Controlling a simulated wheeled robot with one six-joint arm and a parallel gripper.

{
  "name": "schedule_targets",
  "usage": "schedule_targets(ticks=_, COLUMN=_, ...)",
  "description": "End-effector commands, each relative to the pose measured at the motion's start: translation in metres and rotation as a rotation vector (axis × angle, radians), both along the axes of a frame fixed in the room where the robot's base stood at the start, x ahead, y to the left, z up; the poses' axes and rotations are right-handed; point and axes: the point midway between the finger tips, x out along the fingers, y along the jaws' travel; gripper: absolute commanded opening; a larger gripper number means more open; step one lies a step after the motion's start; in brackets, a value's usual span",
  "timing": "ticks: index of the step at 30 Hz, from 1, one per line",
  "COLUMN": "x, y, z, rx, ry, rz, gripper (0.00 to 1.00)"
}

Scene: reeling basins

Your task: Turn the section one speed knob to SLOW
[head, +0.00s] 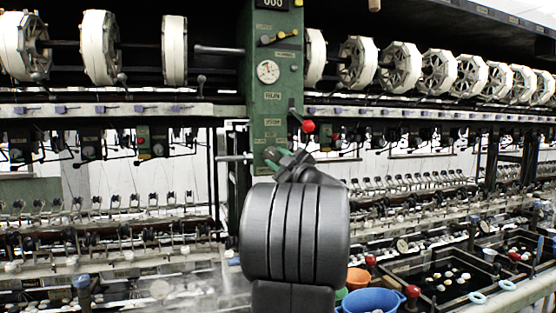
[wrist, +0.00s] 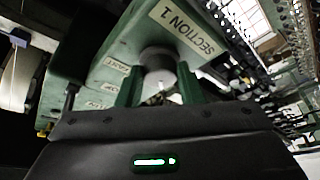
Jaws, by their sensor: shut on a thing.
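The section one speed knob (wrist: 158,60) is a round grey knob on the green control column, below the SECTION 1 label (wrist: 187,30) in the wrist view. My gripper (wrist: 158,84) is shut on it, with one green finger on each side. In the head view my gripper (head: 290,162) reaches the lower front of the green column (head: 270,112) and hides the knob. Small pale labels (wrist: 117,65) sit beside the knob; I cannot read them surely. The knob's pointer does not show, so I cannot tell its setting.
A lever with a red ball (head: 307,126) sticks out just above my gripper. White reels (head: 358,62) line the top. A blue basin (head: 372,301) stands low at the right.

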Motion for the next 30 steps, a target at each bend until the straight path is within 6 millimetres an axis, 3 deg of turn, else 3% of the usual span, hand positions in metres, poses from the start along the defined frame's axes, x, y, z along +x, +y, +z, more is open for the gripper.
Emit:
schedule_targets(ticks=3, x=0.000, y=0.000, z=0.000, rx=-0.001, ry=0.000, rz=0.000, gripper=0.11)
schedule_targets(ticks=4, x=0.000, y=0.000, z=0.000, rx=-0.001, ry=-0.001, rz=0.000, gripper=0.35)
schedule_targets(ticks=7, x=0.000, y=0.000, z=0.000, rx=-0.001, ry=-0.001, rz=0.000, gripper=0.55)
schedule_targets(ticks=19, x=-0.006, y=-0.004, z=-0.002, rx=0.000, ry=0.000, rz=-0.002, gripper=0.55)
schedule_targets(ticks=30, x=-0.068, y=-0.048, z=-0.024, rx=0.000, ry=0.000, rz=-0.006, gripper=0.55)
